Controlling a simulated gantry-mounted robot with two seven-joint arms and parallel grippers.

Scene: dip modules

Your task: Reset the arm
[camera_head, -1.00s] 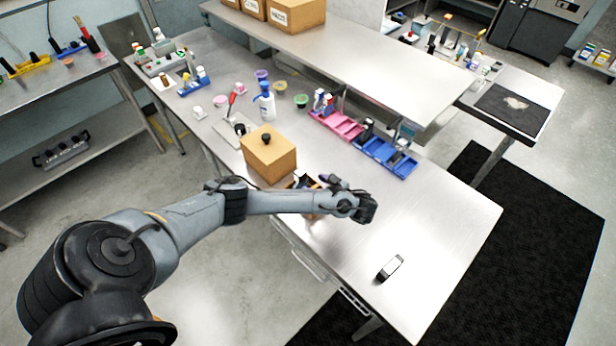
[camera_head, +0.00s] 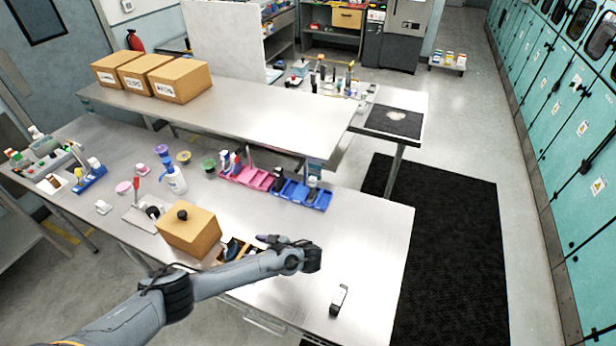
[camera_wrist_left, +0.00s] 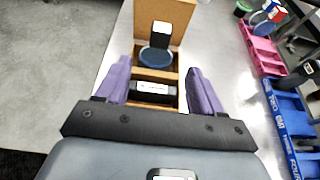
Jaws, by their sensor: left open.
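My left arm comes in from the lower left in the head view. Its left gripper (camera_head: 268,240) hangs over the front of the table, beside the wooden box with a black knob (camera_head: 190,228). In the left wrist view the purple fingers of this gripper (camera_wrist_left: 160,82) are spread apart, with nothing held between them. Beyond and below them is an open wooden tray (camera_wrist_left: 181,79) with compartments. It has a black labelled module (camera_wrist_left: 152,91), a round blue piece (camera_wrist_left: 156,57) and a black block with a white top (camera_wrist_left: 162,35). My right gripper is in neither view.
Pink bins (camera_head: 247,178) and blue bins (camera_head: 302,195) stand behind the gripper, under a raised shelf (camera_head: 250,115). A small black-and-white device (camera_head: 339,300) lies near the front right. The table's right part (camera_head: 375,235) is mostly clear.

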